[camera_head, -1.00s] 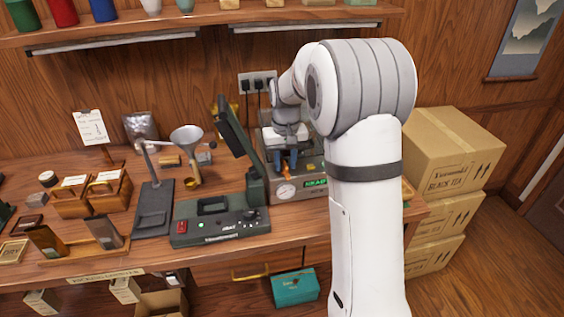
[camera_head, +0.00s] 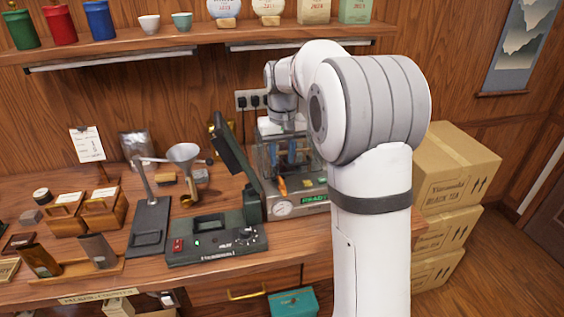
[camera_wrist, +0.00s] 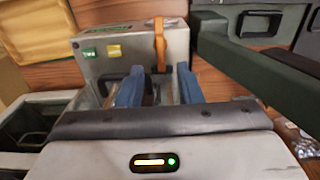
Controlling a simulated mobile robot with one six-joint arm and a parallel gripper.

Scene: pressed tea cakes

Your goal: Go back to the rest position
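My gripper (camera_head: 292,152) is above a grey metal press machine (camera_head: 306,203) at the back of the wooden counter, under the shelf. In the wrist view its two blue fingers (camera_wrist: 159,90) stand apart with nothing visibly held between them. The machine's orange handle (camera_head: 281,185) lies beyond the fingertips; it also shows upright in the wrist view (camera_wrist: 160,45). The machine has a round gauge (camera_head: 282,209) and a lit green display (camera_head: 314,199). Part of the machine is hidden behind my arm.
A dark green sealer (camera_head: 215,245) with a raised lid arm (camera_head: 232,160) stands just left of the machine. A funnel stand (camera_head: 150,225) and wooden boxes (camera_head: 100,210) are further left. A shelf (camera_head: 190,40) overhangs the counter. Stacked cartons (camera_head: 450,190) stand at right.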

